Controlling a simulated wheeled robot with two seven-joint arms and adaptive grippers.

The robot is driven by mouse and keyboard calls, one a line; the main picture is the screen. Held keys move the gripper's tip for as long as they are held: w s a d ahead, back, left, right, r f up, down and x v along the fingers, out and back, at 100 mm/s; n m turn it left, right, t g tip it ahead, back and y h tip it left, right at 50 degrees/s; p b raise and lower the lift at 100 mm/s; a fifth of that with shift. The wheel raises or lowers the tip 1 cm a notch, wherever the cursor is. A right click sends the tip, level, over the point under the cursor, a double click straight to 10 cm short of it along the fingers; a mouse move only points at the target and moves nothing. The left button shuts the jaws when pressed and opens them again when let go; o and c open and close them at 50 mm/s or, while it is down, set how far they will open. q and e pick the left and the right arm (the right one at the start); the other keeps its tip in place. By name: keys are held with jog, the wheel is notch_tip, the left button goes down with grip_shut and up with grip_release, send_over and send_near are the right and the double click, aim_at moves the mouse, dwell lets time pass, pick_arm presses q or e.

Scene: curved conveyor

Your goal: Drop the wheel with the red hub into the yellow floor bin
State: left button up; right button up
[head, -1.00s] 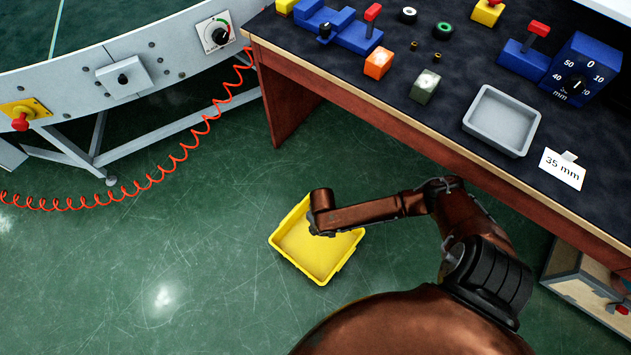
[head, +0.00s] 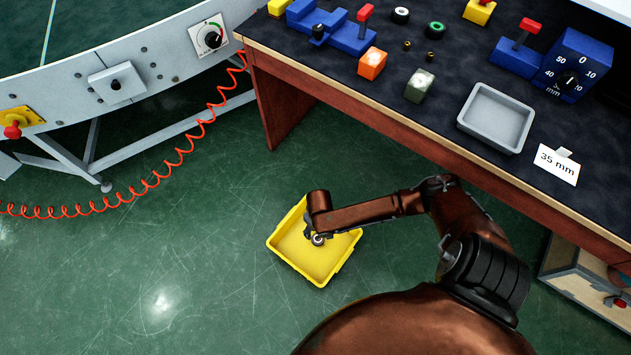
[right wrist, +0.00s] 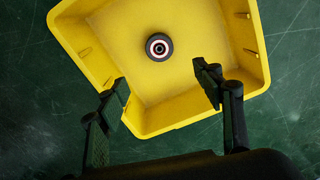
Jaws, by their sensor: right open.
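The wheel (right wrist: 159,47) shows in the right wrist view as a small dark tyre with a pale ring and a reddish ring around a dark centre. It is within the outline of the yellow floor bin (right wrist: 238,65), apart from my fingers; I cannot tell whether it touches the bin floor. In the head view the wheel (head: 318,240) shows just under my right gripper (head: 311,231), over the yellow bin (head: 336,262). My right gripper (right wrist: 160,84) is open and empty, with its fingers spread above the bin's near side. My left gripper is not in view.
The workbench (head: 430,145) at the upper right carries a grey tray (head: 496,117), a white-hubbed wheel (head: 401,15), a green-hubbed wheel (head: 435,30) and several blocks. A conveyor (head: 150,70) and a red coiled cable (head: 185,150) are at the left. The floor left of the bin is clear.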

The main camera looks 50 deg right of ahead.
notch_tip(320, 180, up, 7)
dwell(0.4)
jog(key=shift+r, duration=0.1)
